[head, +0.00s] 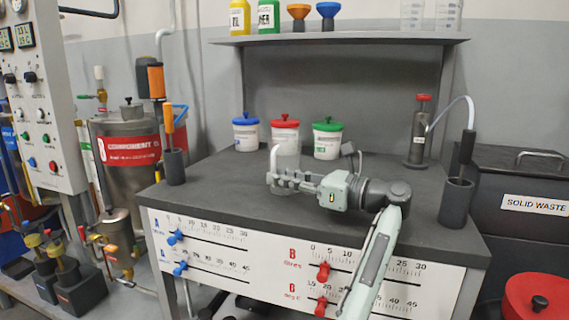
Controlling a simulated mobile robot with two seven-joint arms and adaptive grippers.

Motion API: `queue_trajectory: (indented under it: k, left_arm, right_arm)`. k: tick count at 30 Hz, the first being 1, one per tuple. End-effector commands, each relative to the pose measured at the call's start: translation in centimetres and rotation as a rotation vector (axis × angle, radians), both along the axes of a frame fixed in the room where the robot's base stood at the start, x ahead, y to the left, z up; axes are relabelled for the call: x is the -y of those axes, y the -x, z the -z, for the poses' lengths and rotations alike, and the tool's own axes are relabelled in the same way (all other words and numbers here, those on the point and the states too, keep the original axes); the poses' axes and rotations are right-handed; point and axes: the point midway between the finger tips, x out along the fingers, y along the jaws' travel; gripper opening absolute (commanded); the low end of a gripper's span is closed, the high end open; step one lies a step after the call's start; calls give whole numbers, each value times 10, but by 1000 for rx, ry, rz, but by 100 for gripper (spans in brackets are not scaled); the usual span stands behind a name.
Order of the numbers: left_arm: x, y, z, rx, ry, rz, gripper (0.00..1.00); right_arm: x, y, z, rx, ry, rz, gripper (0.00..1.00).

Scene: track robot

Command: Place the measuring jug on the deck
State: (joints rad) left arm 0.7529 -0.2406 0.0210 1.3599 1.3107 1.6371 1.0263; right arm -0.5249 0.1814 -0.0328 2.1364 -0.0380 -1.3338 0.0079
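A clear measuring jug (287,161) with a pale handle at its left is at the middle of the dark grey deck (235,198). Its base appears to be at the deck surface, but I cannot tell whether it touches.
Tubs with blue (246,133), red (285,121) and green (327,139) lids stand behind the jug. A dark holder (175,167) is at the left edge, another (456,203) at the right. A red-capped cylinder (418,133) stands back right. The front deck is mostly clear.

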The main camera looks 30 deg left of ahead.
Motion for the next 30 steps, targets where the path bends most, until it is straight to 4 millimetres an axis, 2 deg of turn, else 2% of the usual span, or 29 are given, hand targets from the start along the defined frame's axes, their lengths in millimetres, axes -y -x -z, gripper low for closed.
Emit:
queue_trajectory:
  k: [3,6,13,18,30]
  left_arm:
    - [-17,1,-3,0,-2,-2,19]
    - [-24,1,-2,0,-2,-2,19]
    - [-25,1,-2,0,-1,-1,19]
    - [-25,1,-2,0,-1,-1,0]
    - [-24,1,-2,1,-2,0,0]
  right_arm:
    - [-1,-1,8,-6,-5,-1,40]
    - [-1,-1,13,-8,-8,-1,40]
    - [-1,-1,14,-6,-8,-1,40]
    - [-1,-1,14,-7,-8,0,40]
    - [0,-1,14,-8,-8,0,40]
